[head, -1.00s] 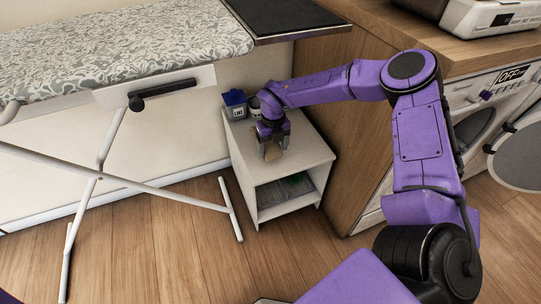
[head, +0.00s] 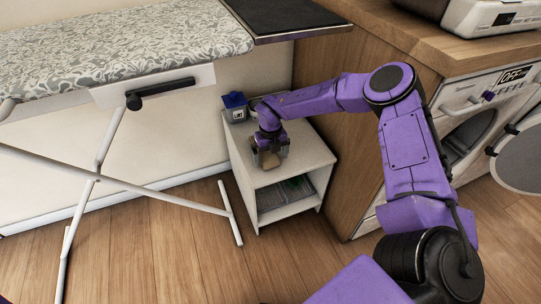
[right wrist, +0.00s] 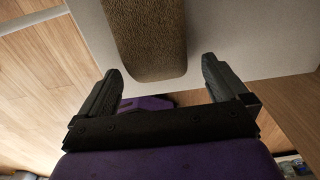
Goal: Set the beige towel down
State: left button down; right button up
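The beige towel (head: 269,160) is a small rolled bundle at the white cabinet's top (head: 300,155) in the head view. In the right wrist view the towel (right wrist: 146,40) lies just beyond the fingertips, over the pale cabinet top, with its far end cut off by the frame. My right gripper (head: 270,142) is above the towel; in the right wrist view its two fingers (right wrist: 160,68) are spread wide with a gap between them, not clamped on the towel. My left gripper is not in view.
A blue container (head: 235,105) stands at the cabinet's back left corner. The cabinet's lower opening holds some items (head: 285,192). An ironing board (head: 120,45) with crossed white legs is on the left; a wooden counter with a washing machine (head: 470,130) is on the right.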

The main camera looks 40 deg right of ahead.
jog(key=shift+r, duration=0.45)
notch_tip(320, 180, up, 12)
jog(key=f+p, duration=0.1)
jog(key=p, duration=0.2)
jog(key=s+a+f+n+t+h, duration=0.2)
jog(key=s+f+n+h, duration=0.6)
jog(key=s+f+n, duration=0.7)
jog(key=s+a+f+n+y, duration=0.1)
jog(key=s+f+n+y, duration=0.1)
jog(key=s+n, duration=0.6)
jog(key=s+a+f+n+t+y, duration=0.1)
jog(key=s+f+n, duration=0.3)
jog(key=s+n, duration=0.5)
jog(key=shift+s+a+y, duration=0.8)
jog(key=shift+s, duration=0.15)
jog(key=shift+f, duration=0.1)
jog(key=shift+c, duration=0.3)
